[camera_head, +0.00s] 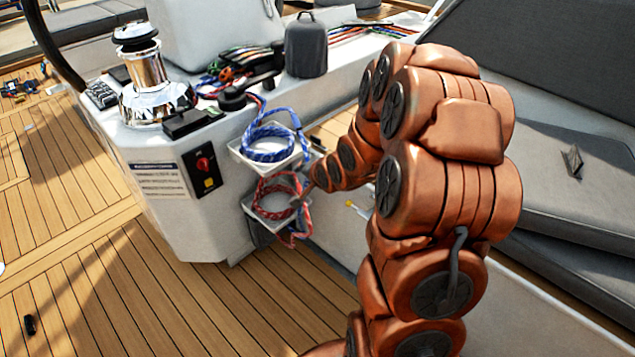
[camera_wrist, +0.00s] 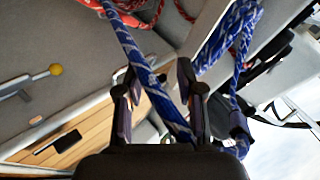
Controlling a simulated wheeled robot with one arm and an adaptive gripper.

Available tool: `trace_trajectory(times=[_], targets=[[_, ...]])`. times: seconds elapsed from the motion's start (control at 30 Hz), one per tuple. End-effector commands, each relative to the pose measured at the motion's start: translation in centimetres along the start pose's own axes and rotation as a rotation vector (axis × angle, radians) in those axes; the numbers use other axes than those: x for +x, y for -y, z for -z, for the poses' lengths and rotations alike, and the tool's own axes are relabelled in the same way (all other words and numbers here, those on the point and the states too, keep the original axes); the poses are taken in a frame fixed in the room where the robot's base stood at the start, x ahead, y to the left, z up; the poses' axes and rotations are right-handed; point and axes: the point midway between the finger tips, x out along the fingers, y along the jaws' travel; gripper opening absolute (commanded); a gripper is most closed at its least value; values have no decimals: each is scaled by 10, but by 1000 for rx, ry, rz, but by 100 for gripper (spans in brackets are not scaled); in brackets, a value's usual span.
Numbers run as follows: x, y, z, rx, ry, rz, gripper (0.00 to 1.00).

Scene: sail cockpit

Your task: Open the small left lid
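My gripper (camera_wrist: 158,78) shows in the wrist view with its two dark fingers apart. A blue-and-white rope (camera_wrist: 135,57) runs slantwise through the gap between them in the picture; I cannot tell whether it touches them. In the head view my copper-coloured arm reaches left to the side of the white console, beside the rope holders, and the fingers are hard to make out. I cannot identify the small left lid with certainty. A wooden panel with a dark handle (camera_wrist: 57,142) lies at the lower left of the wrist view.
A blue rope coil (camera_head: 268,143) hangs in an upper white holder, with a red rope coil (camera_head: 275,196) below it. A yellow-knobbed lever (camera_wrist: 55,70) is near my gripper. A chrome winch (camera_head: 146,75) and grey cushions (camera_head: 560,180) flank the arm. The teak floor (camera_head: 90,240) is mostly clear.

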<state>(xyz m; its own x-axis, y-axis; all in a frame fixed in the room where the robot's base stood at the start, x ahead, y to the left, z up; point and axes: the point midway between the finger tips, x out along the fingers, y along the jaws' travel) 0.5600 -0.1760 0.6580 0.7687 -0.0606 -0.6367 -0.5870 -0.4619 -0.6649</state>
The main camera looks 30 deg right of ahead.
Motion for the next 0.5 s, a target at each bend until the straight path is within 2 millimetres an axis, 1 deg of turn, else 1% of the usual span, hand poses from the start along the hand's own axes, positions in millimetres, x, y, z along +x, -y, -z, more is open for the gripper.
trace_trajectory(times=[0.03, 0.1, 0.2, 0.33, 0.5], targets=[[24, -20, -1, 64, -19, 40, 37], [44, -31, 4, 158, -48, 112, 37], [68, -47, 13, 297, -87, 223, 37], [89, -67, 25, 472, -128, 365, 37], [100, -86, 40, 640, -163, 515, 37]])
